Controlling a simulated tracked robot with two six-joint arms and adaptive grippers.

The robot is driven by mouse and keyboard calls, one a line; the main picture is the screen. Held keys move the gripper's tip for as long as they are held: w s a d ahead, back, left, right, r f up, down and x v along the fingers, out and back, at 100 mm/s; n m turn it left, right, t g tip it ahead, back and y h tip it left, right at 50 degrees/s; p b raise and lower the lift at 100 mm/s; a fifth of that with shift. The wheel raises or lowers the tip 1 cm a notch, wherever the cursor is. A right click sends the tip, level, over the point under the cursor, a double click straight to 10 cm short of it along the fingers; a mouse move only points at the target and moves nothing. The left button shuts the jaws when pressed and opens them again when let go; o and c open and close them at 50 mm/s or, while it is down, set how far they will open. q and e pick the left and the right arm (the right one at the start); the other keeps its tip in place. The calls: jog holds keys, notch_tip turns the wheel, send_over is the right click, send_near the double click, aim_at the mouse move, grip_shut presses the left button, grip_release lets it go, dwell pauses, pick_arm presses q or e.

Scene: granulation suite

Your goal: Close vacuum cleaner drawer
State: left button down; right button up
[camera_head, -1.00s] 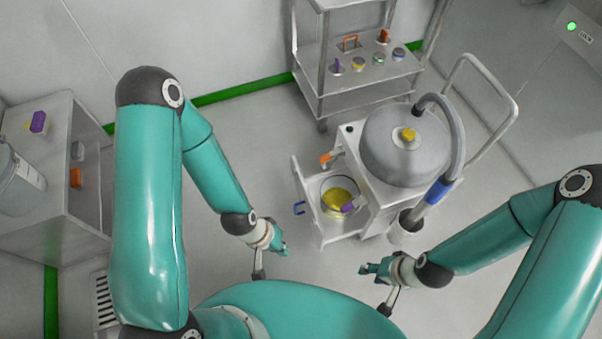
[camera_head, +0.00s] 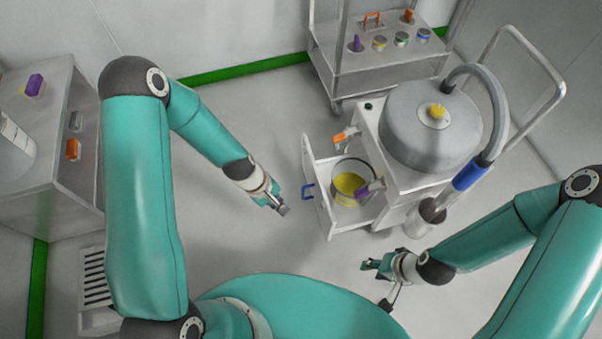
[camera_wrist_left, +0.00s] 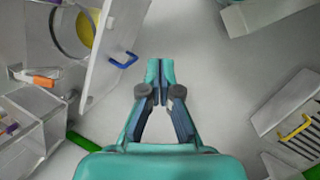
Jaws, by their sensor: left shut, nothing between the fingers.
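The vacuum cleaner (camera_head: 425,130) is a grey domed drum on a white wheeled cabinet. Its drawer (camera_head: 316,200) stands pulled out toward the left, with a blue handle (camera_head: 307,191) on its front panel. A round container with yellow contents (camera_head: 349,183) and a purple item (camera_head: 368,190) are in the drawer. My left gripper (camera_head: 283,211) is shut and empty, a little left of and below the handle. In the left wrist view the drawer front (camera_wrist_left: 112,50) and blue handle (camera_wrist_left: 124,60) lie up and left of the shut fingers (camera_wrist_left: 160,68). My right gripper (camera_head: 368,265) is below the drawer, its fingers too small to judge.
A steel trolley (camera_head: 375,62) with coloured items stands behind the vacuum. A steel cabinet (camera_head: 50,205) stands at left. A hose (camera_head: 497,110) and push rail (camera_head: 540,60) rise at the vacuum's right. Floor left of the drawer is clear.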

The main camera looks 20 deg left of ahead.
pick_arm(q)
jog(key=w+a+f+n+t+h+b, duration=0.1)
jog(key=w+a+f+n+b, duration=0.1)
jog(key=w+f+n+b, duration=0.25)
jog(key=w+a+f+n+h+b, duration=0.1)
jog(key=w+a+f+n+b, duration=0.2)
jog(key=w+f+b, duration=0.15)
jog(key=n+t+h+b, duration=0.2)
jog(key=n+t+b, duration=0.1)
jog(key=n+b, duration=0.4)
send_near(311, 165)
jog(key=shift+m, duration=0.65)
jog(key=b+x, duration=0.4)
jog(key=b, duration=0.1)
jog(key=shift+d+f, duration=0.25)
jog(key=shift+f, duration=0.1)
jog(key=shift+w+d+b, duration=0.2)
jog(key=shift+d+b, duration=0.1)
jog(key=shift+d, duration=0.2)
pick_arm(e)
notch_tip(311, 165, down, 25)
jog(key=shift+r, duration=0.15)
